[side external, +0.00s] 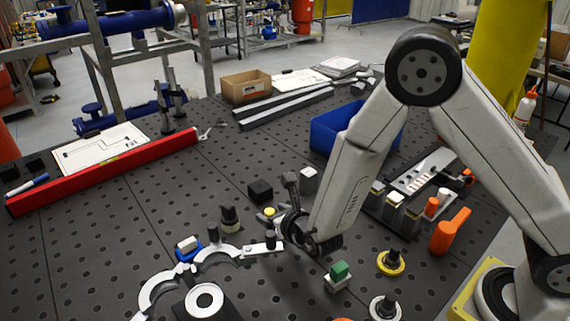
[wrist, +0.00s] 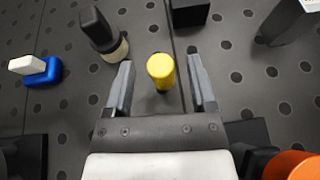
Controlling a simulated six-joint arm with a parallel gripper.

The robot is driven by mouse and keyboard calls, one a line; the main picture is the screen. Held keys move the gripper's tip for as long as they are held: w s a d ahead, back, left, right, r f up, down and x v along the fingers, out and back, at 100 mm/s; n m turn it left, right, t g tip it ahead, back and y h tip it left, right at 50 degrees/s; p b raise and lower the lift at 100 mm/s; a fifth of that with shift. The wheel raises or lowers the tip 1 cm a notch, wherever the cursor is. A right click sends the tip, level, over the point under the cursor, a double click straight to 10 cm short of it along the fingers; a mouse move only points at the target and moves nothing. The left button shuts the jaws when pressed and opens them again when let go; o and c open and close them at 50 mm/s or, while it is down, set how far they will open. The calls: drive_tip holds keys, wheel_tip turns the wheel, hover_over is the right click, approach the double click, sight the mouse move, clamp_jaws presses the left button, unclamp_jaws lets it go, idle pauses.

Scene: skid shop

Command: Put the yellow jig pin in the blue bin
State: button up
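The yellow jig pin (wrist: 160,71) stands on the dark perforated table, its round top facing the wrist camera. It also shows as a small yellow spot in the side view (side external: 269,212), just left of my gripper. My gripper (wrist: 161,64) is open and empty. In the wrist view its two fingers lie left and right of the pin, with a gap on each side; I cannot tell how far down they reach. The blue bin (side external: 328,133) stands farther back, partly hidden behind my arm.
A black cube (side external: 260,191) and a dark knob on a pale base (side external: 229,218) stand near the pin. A blue-and-white piece (wrist: 36,70) lies to the left. A green-topped block (side external: 339,276) and a yellow-based knob (side external: 390,262) are in front. A red beam (side external: 110,170) lies at left.

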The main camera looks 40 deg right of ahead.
drive_tip(key=shift+r, duration=0.2)
drive_tip(key=d+v, duration=0.1)
drive_tip(key=v, duration=1.1)
drive_tip(key=shift+a, duration=0.45)
drive_tip(key=shift+o, duration=0.5)
drive_tip(key=shift+r, duration=0.2)
